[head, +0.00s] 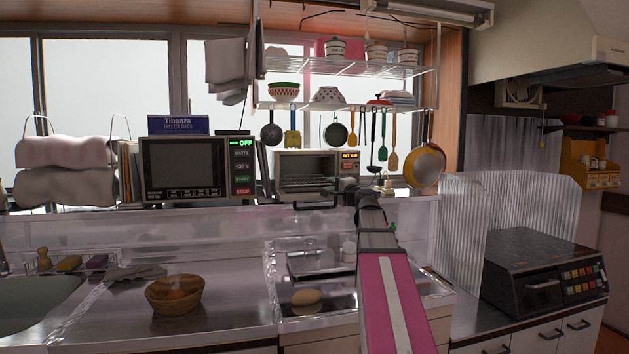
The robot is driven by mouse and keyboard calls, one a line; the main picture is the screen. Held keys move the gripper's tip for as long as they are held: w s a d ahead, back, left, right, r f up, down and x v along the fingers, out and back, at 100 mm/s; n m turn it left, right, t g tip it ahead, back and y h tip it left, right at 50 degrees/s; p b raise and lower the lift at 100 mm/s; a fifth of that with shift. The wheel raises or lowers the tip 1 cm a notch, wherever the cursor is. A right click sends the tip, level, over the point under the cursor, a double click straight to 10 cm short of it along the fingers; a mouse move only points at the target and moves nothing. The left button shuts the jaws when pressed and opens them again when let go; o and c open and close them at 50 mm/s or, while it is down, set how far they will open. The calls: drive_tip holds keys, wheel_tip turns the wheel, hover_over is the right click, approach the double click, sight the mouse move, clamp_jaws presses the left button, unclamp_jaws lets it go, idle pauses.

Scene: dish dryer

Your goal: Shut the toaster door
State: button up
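The toaster (318,155) is a small light-coloured toaster oven on the back ledge, with a lit orange display on its right side. Its front is open and a wire rack shows inside. The toaster door (316,206) appears folded down in front, with a dark handle along its edge. My arm reaches up from the bottom right, and my gripper (358,190) is near the toaster's lower right front, close to the door's right end. I cannot tell whether it touches the door. The fingers are small and partly hidden, so their opening is unclear.
A microwave (184,168) stands left of the toaster. Pans and utensils hang from a wire rack (345,105) above it.

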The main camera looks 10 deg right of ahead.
drive_tip(key=r, duration=0.1)
hover_over(316, 193)
drive_tip(key=shift+s+y, duration=0.3)
drive_tip(key=shift+s, duration=0.05)
idle(0.3)
clamp_jaws()
idle(1.2)
unclamp_jaws()
